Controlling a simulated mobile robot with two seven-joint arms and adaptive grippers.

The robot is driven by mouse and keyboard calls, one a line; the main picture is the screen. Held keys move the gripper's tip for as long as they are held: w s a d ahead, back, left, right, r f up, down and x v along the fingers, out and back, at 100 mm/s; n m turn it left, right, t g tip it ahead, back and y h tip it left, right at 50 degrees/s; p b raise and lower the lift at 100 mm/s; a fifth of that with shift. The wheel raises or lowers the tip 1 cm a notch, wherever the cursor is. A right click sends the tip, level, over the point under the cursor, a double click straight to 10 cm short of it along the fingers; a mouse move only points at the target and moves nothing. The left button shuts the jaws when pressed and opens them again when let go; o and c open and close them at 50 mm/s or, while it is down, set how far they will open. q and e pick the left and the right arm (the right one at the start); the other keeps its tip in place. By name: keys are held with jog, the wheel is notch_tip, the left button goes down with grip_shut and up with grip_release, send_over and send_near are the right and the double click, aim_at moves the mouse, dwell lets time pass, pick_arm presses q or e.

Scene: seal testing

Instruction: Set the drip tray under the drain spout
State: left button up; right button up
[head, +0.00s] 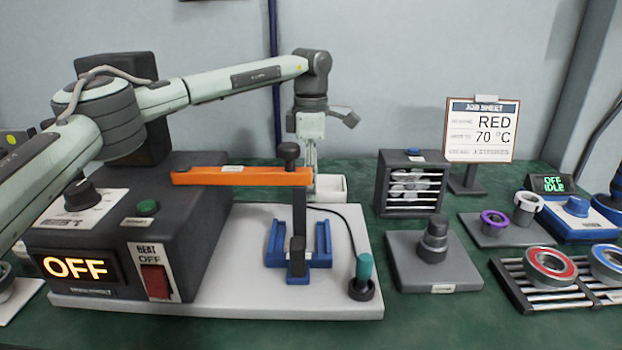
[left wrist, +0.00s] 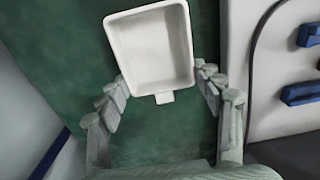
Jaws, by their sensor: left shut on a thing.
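The drip tray, a white open rectangular box (head: 330,188) with a small tab, appears in the head view behind the right end of an orange bar. It fills the upper middle of the left wrist view (left wrist: 150,48), empty inside. My left gripper (head: 309,168) points down from above at the back of the bench. In the left wrist view its fingers (left wrist: 163,92) stand on either side of the tray's tabbed end, shut on it. The exact contact is hard to see. I cannot make out a drain spout in either view. My right gripper is not in view.
A dark heater box (head: 215,225) with OFF displays stands on a pale base plate (head: 235,303). The orange bar (head: 240,176) spans above a blue cradle (head: 298,244). A slatted fan box (head: 410,183) stands right of the tray. Green bench top (left wrist: 115,130) is bare around the tray.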

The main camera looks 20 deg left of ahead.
pick_arm(q)
jog(key=o, duration=0.9)
jog(key=shift+f, duration=0.1)
jog(key=shift+c, duration=0.2)
jog(key=o, duration=0.4)
